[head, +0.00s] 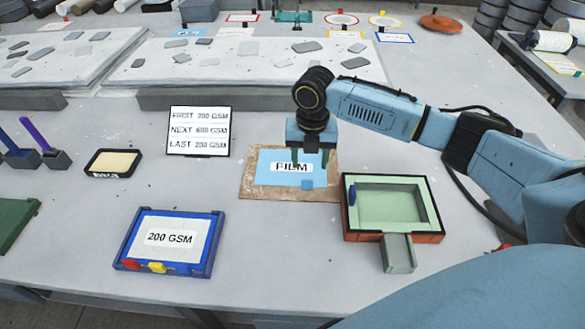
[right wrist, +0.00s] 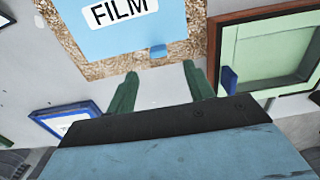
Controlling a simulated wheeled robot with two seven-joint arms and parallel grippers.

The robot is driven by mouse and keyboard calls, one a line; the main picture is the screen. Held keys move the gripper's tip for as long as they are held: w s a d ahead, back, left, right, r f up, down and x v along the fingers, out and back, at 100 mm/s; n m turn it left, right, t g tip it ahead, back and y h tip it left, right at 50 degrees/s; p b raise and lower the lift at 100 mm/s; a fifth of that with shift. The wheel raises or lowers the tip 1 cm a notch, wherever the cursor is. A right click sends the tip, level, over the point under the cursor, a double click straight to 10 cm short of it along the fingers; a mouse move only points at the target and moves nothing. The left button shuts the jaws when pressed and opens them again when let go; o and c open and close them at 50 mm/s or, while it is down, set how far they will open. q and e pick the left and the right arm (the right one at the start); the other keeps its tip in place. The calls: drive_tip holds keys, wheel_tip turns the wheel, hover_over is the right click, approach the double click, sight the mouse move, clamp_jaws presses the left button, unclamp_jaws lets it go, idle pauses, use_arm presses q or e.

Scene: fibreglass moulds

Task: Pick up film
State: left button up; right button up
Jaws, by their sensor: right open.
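The film is a light blue sheet (head: 264,177) with a white FILM label. It lies on a brown speckled board (head: 250,192) in the middle of the table. A small blue tab (head: 307,184) sits at its near right; the film also shows in the right wrist view (right wrist: 105,42), with the tab (right wrist: 158,51). My right gripper (head: 306,164) is above the film's right part, pointing down. In the right wrist view its green fingers (right wrist: 158,80) are apart with nothing between them. My left gripper is not in view.
Right of the board is a green-lined mould (head: 434,205) with a grey spout. In front is a blue-framed 200 GSM tray (head: 208,262). Behind is a sign listing FIRST 200, NEXT 600, LAST 200 GSM (head: 199,131). A dark-rimmed dish (head: 135,164) and brush-like tools (head: 57,158) stand left.

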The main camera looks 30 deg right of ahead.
sight(307, 177)
drive_tip(key=shift+w+f, duration=0.1)
drive_tip(key=shift+f, duration=0.9)
wheel_tip(307, 177, down, 4)
drive_tip(key=shift+f+b, duration=0.1)
drive_tip(key=shift+b, duration=0.2)
drive_tip(key=shift+w+f, duration=0.1)
drive_tip(key=shift+f, duration=0.45)
drive_tip(key=c, duration=1)
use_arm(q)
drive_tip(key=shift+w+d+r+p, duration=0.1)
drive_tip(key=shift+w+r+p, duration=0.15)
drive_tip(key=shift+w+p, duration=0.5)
use_arm(e)
wheel_tip(307, 177, up, 10)
drive_tip(key=shift+r, duration=0.1)
drive_tip(key=shift+c, duration=0.2)
